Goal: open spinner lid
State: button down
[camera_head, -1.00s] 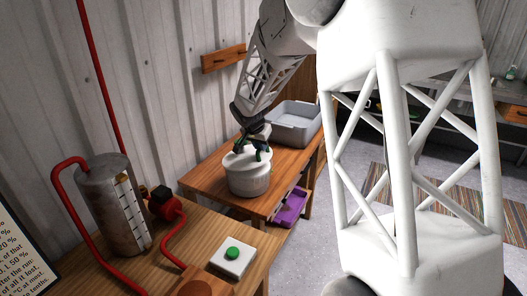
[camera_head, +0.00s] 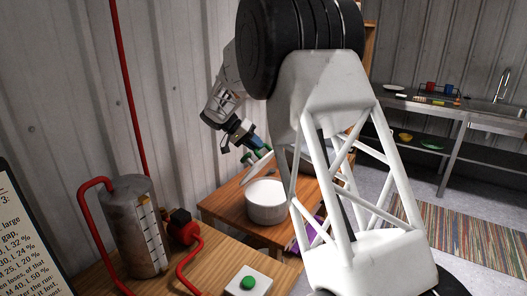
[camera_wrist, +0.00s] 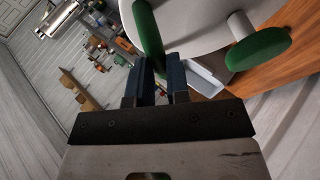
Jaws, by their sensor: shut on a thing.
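The spinner's white bowl (camera_head: 266,204) stands upright on the small wooden table in the head view. Its white lid (camera_head: 257,168) is apart from it, held tilted above the bowl's back left side. My gripper (camera_head: 250,150) is at the lid's upper side. In the wrist view my gripper (camera_wrist: 161,72) is shut on a green handle (camera_wrist: 148,30) of the lid (camera_wrist: 195,22). A second green knob (camera_wrist: 258,48) on a white stem stands free to the right. The far part of the lid is cut off by the picture's top edge.
The small wooden table (camera_head: 226,205) has bare wood left of the bowl. Nearer are a metal tank (camera_head: 135,235) with red pipes and a white box with a green button (camera_head: 247,283). The corrugated wall (camera_head: 185,100) is close behind my arm. My arm hides the table's right part.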

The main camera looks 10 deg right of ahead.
jog(key=w+a, duration=0.6)
jog(key=shift+w+a+f+g+h, duration=0.25)
jog(key=shift+a+f+g+h, duration=0.05)
jog(key=shift+f, duration=0.05)
dwell(0.4)
jog(key=c, duration=1.4)
grip_release()
jog(key=o, duration=0.3)
jog(key=shift+r, duration=0.3)
jog(key=shift+r, duration=0.15)
